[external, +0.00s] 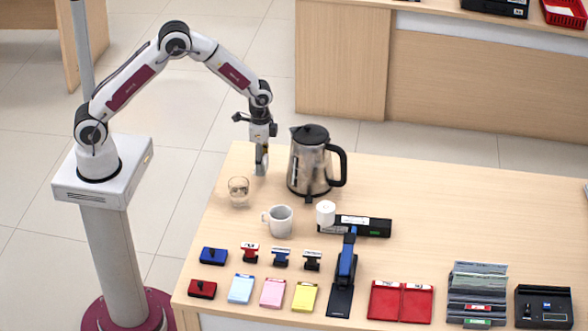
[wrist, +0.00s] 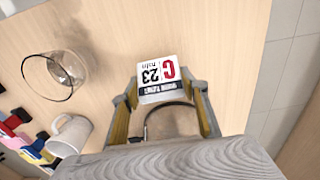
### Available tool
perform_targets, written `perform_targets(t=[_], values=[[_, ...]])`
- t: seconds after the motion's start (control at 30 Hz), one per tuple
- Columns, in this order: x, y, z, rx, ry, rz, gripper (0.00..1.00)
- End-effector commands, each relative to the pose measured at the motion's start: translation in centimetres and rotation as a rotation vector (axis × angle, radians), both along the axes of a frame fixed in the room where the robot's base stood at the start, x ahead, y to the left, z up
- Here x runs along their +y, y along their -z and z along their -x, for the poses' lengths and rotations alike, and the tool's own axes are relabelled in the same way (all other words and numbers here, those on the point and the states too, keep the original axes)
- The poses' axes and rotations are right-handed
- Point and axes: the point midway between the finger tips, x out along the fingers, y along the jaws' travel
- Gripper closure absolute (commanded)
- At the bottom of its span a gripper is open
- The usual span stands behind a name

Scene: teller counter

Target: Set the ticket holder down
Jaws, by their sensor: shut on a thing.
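The ticket holder (wrist: 163,74) carries a white card with a red C and a black 23, upside down in the wrist view. A curved dark wire shows below the card. My gripper (wrist: 161,95) is shut on the holder, with one finger on each side. In the external view my gripper (external: 261,160) points down at the counter's far left corner, left of the kettle. The holder is small there and mostly hidden by the fingers. I cannot tell whether its foot touches the counter (external: 450,210).
A kettle (external: 312,165) stands close right of my gripper. A glass (external: 239,191) and a white mug (external: 279,220) stand nearer the front. The counter's left edge is close.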

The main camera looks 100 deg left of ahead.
Motion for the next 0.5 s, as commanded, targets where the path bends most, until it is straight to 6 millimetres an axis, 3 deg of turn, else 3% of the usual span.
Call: perform_targets(t=[0.3, 0.5], values=[[0.0, 3.0, 0.1, 0.002, 0.000, 0.001, 0.81], [0.0, 3.3, 0.0, 0.000, 0.000, 0.000, 0.81]])
